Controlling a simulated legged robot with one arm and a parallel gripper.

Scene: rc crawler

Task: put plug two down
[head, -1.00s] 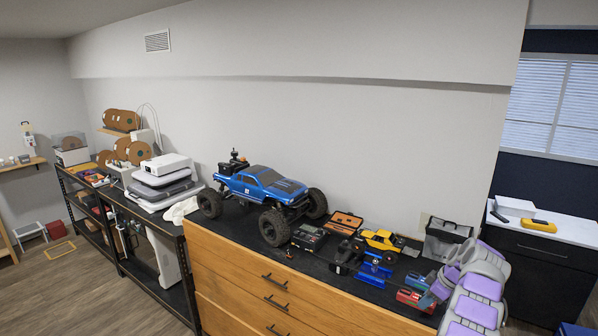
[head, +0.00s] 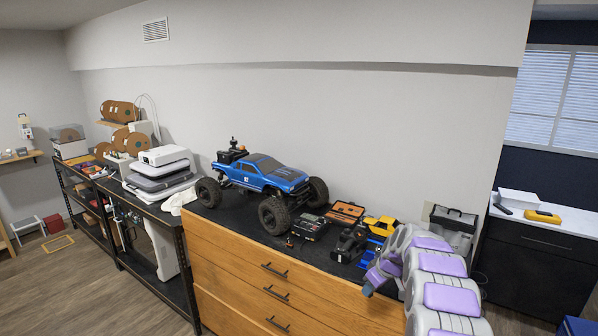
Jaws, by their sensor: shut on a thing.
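My gripper (head: 374,281) is at the lower right in the head view, at the end of my grey and purple arm. It is low over the front edge of the dark worktop (head: 338,273) on the wooden drawer cabinet. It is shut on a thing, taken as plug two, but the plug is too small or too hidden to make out. I cannot tell whether the plug touches the worktop.
A blue truck (head: 262,174) stands on the worktop. Right of it are a dark charger-like box (head: 309,226), an open orange case (head: 345,211), a black device (head: 350,244) and a yellow vehicle (head: 380,225). My arm covers the worktop's right end.

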